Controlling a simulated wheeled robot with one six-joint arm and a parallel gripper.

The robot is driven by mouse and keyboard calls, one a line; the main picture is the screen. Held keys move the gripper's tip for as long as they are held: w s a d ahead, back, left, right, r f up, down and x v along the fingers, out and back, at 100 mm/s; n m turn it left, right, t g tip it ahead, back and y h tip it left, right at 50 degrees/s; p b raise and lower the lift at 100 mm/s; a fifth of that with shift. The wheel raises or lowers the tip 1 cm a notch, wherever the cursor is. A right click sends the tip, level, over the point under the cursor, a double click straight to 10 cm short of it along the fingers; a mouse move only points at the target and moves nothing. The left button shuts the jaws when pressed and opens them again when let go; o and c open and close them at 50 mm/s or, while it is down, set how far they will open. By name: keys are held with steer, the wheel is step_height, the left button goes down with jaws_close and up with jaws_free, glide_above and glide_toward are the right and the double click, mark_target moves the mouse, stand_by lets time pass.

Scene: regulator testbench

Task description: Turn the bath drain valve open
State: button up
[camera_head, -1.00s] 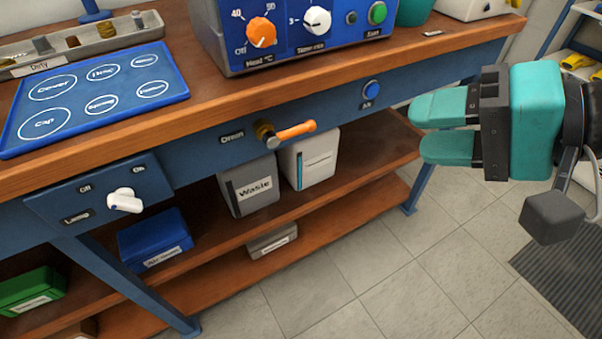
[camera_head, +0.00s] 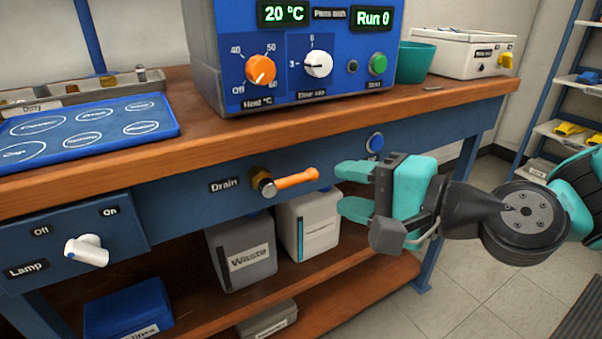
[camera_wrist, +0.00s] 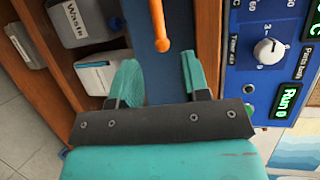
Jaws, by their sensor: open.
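The drain valve's orange lever (camera_head: 295,178) points right and slightly up from its brass and metal body (camera_head: 263,182), on the blue bench front beside the label "Drain". My gripper (camera_head: 345,190) is open and empty to the right of the lever, a short gap from its tip in the head view. In the wrist view the orange lever (camera_wrist: 160,30) hangs down from the top edge, with its rounded end ahead of and between my two teal fingers (camera_wrist: 158,80). I see no contact. The valve body is out of the wrist view.
Above is a blue bath unit (camera_head: 300,50) with knobs and displays. A blue button (camera_head: 375,142) sits on the bench front behind my gripper. A white lamp switch (camera_head: 87,250) is at left. A Waste bin (camera_head: 240,252) and a white container (camera_head: 308,225) stand below the valve.

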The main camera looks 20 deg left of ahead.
mark_target(306, 179)
steer(key=x, duration=0.8)
steer(key=shift+a+f, duration=0.1)
steer(key=shift+a, duration=0.2)
jaws_close()
